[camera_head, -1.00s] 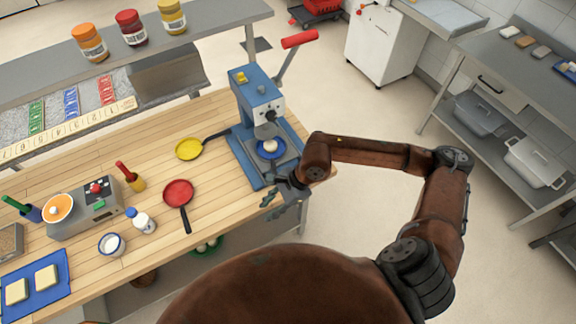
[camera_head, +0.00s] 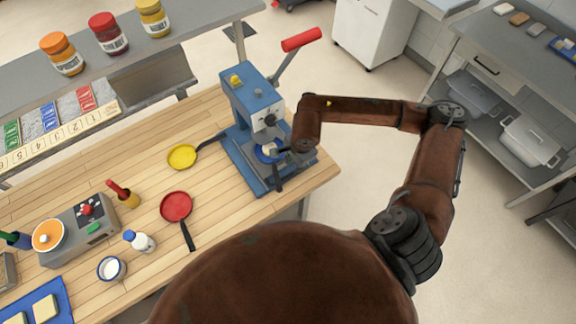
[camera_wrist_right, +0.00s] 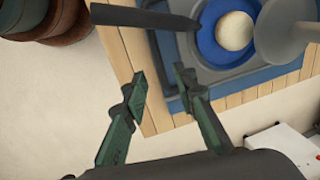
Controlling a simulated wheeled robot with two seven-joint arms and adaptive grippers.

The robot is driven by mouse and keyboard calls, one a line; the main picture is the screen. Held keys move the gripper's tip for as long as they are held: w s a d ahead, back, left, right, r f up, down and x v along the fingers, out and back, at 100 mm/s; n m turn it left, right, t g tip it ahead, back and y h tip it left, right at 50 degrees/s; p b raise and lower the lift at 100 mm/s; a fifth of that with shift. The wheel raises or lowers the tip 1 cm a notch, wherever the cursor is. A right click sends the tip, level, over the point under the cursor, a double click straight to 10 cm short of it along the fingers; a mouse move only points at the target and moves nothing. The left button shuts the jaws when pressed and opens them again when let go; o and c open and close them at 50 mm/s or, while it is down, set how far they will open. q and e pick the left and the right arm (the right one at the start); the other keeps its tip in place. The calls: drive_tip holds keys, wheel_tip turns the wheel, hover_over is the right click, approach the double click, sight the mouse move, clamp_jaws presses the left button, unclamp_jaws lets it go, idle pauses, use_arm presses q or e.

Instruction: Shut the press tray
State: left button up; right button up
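The blue press (camera_head: 250,95) stands at the right end of the wooden counter, its red-gripped lever raised. Its grey tray (camera_wrist_right: 217,74) holds a blue dish (camera_wrist_right: 209,40) with a pale dough ball (camera_wrist_right: 235,31). The dish sits forward of the round press plate (camera_wrist_right: 285,32), so the tray looks pulled out. A dark bar, seemingly the tray's handle (camera_wrist_right: 145,17), sticks out from it. My right gripper (camera_wrist_right: 158,78) is open and empty, its fingertips close to the tray's edge and apart from the bar. In the head view my right wrist partly hides the tray. My left gripper is not in view.
A yellow pan (camera_head: 183,156) and a red pan (camera_head: 176,207) lie left of the press. A scale (camera_head: 78,230), a small bottle (camera_head: 139,241) and a white-filled cup (camera_head: 111,268) stand farther left. Floor is clear right of the counter.

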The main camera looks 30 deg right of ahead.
sight(290, 173)
drive_tip(key=f, duration=0.3)
drive_tip(key=w+f, duration=0.1)
drive_tip(key=f, duration=0.1)
drive_tip(key=shift+a+p, duration=0.3)
drive_tip(key=shift+p, duration=0.05)
drive_tip(key=shift+f, duration=0.75)
drive_tip(key=shift+c, duration=0.4)
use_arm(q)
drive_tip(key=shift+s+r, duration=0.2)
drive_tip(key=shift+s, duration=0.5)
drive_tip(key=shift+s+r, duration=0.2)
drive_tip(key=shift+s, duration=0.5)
use_arm(e)
clamp_jaws()
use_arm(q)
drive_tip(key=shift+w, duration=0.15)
